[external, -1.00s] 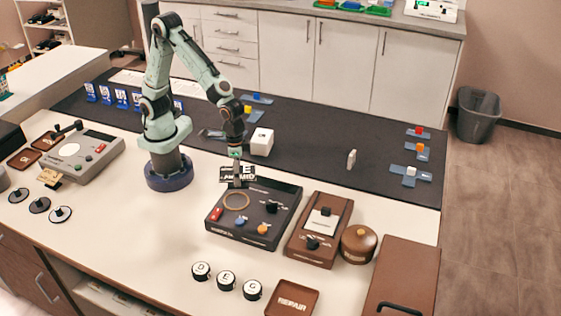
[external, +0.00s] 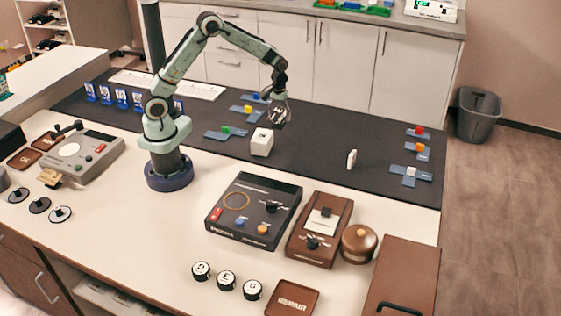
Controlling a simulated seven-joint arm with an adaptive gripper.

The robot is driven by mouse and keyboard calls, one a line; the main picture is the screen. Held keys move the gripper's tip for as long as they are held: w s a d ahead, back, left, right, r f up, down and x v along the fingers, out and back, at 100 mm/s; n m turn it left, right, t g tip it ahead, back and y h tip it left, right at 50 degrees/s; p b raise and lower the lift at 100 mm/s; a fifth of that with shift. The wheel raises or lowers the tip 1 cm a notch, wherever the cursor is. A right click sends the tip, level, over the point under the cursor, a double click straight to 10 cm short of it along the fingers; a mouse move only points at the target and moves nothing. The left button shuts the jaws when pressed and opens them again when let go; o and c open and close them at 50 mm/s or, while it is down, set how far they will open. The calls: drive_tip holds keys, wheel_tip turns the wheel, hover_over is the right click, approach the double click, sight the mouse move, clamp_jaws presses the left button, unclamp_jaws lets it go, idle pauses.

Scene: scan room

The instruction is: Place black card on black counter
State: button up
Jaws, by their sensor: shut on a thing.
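My gripper (external: 277,106) is shut on the black card (external: 279,116), a small dark piece with pale lettering. It holds the card in the air at the picture's upper middle, behind and right of the white cube. Fingers and tilt partly hide the card. The black counter (external: 318,165) is the long dark surface running across the table behind the pale front strip. In the picture the card appears over this dark surface; its exact height above it is hard to tell.
A white cube (external: 262,142) and a small white upright piece (external: 351,159) stand on the dark surface. Blue pieces with coloured blocks (external: 226,132) lie near the cube and at the right (external: 411,174). The black device (external: 253,210) stands in front. Dark surface between cube and upright piece is clear.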

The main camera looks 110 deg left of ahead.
drive_tip(key=w+a+f, duration=0.3)
drive_tip(key=f, duration=0.1)
drive_tip(key=w+a+f, duration=0.3)
drive_tip(key=w+a, duration=0.1)
drive_tip(key=shift+w+a+f, duration=0.15)
drive_tip(key=shift+w+f, duration=0.05)
drive_tip(key=shift+f, duration=0.2)
drive_tip(key=shift+w+a+f, duration=0.35)
drive_tip(key=shift+f, duration=1.7)
drive_tip(key=o, duration=1.2)
drive_tip(key=shift+f, duration=0.1)
